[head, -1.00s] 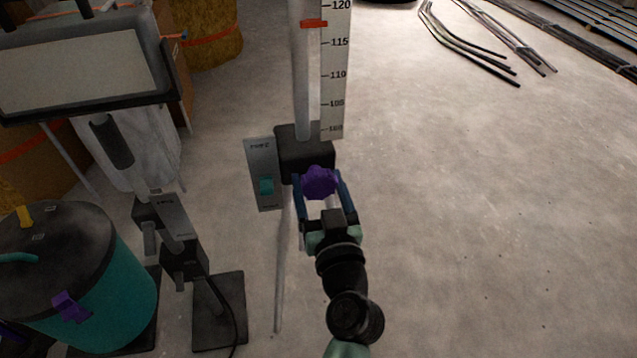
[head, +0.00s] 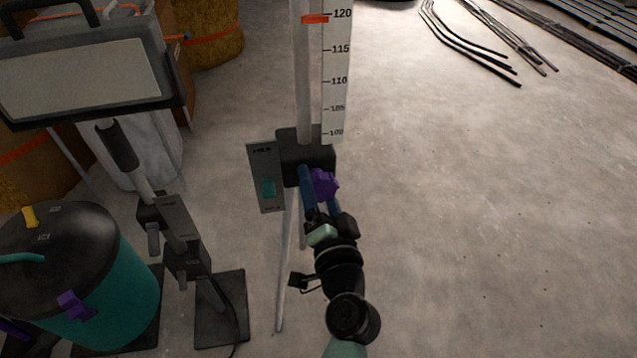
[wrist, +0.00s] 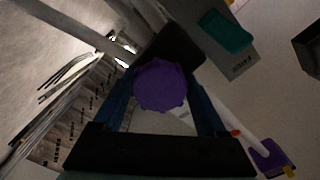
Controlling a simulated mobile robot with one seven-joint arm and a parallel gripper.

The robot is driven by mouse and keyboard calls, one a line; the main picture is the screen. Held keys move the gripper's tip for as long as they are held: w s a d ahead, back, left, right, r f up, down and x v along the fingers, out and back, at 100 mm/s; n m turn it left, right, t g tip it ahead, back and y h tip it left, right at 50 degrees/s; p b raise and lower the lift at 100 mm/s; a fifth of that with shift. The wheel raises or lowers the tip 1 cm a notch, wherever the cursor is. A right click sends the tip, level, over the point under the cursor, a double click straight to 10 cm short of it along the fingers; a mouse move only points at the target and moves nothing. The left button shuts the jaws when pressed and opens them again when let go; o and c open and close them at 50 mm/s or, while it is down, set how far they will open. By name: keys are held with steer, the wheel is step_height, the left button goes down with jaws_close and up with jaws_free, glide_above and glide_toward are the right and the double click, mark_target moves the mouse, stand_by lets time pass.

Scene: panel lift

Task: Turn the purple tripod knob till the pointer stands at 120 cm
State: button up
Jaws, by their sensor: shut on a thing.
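The purple tripod knob (head: 326,184) sits at the front of the black block at the foot of the mast; it also shows in the wrist view (wrist: 160,86), large between the fingers. My gripper (head: 319,188) is shut on the knob, one blue finger on each side, and looks rolled; it also shows in the wrist view (wrist: 160,98). The orange-red pointer (head: 315,19) is on the mast beside the white scale (head: 335,95). It stands a little below the 120 mark, at about 119.
A grey plate with a teal switch (head: 268,189) is just left of the block. A teal drum (head: 110,300) with a black lid and a framed panel (head: 85,80) on a stand are at left. Pipes lie at the back right. The floor at right is clear.

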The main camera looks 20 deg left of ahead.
steer(key=m+p, duration=0.1)
steer(key=m, duration=0.2)
steer(key=shift+m, duration=0.3)
stand_by(0.3)
steer(key=o, duration=1.3)
steer(key=v, duration=1.3)
